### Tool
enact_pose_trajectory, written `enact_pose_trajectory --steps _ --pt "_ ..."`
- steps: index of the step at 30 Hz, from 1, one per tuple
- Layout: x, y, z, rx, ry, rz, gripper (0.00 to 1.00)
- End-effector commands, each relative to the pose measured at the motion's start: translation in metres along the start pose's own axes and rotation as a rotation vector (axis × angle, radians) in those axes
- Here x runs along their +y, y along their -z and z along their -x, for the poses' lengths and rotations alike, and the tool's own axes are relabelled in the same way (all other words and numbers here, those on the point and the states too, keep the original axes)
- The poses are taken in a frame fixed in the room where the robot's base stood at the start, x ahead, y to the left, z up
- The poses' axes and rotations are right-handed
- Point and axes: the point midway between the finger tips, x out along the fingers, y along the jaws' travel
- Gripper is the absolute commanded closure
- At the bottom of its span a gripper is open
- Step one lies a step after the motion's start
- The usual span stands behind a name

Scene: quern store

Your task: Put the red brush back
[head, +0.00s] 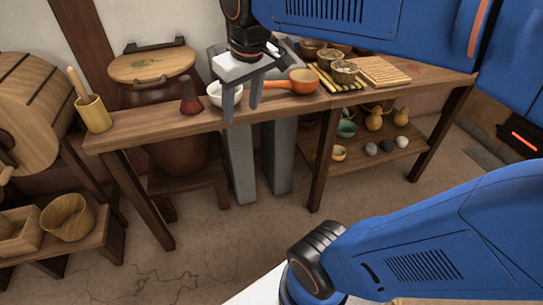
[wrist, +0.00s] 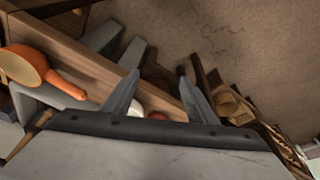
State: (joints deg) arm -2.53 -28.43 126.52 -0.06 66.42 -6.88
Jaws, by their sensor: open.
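The red brush (head: 190,96) stands upright on the long wooden table (head: 150,127), left of the white bowl (head: 213,90). In the wrist view a small patch of red (wrist: 158,116), probably the brush, shows beyond my gripper's base, beside a bit of the white bowl (wrist: 136,107). My gripper (head: 241,110) is open, and nothing shows between its fingers. In the head view it overlaps the table's front edge and part of the bowl, to the right of the brush. Its two fingers also show spread in the wrist view (wrist: 158,72).
An orange ladle-like pan (head: 300,80) lies right of my gripper. A wooden cup (head: 94,115) with a stick stands at the table's left end. Small bowls, a slatted mat (head: 384,71) and sticks fill the right side. A lidded barrel (head: 150,65) stands behind the table.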

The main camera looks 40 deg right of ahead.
Motion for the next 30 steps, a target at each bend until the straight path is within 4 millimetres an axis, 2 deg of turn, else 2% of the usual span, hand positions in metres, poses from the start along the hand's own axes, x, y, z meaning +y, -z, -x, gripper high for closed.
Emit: enact_pose_trajectory --steps 1,6,12,18,30 --pt "-0.001 -0.02 -0.006 0.019 -0.004 -0.02 0.48" --pt "-0.003 -0.073 -0.031 0.079 -0.014 -0.087 0.48" --pt "-0.005 -0.114 -0.057 0.127 -0.021 -0.141 0.48" --pt "-0.006 -0.126 -0.066 0.143 -0.023 -0.159 0.48" --pt "-0.006 -0.126 -0.066 0.143 -0.023 -0.159 0.48"
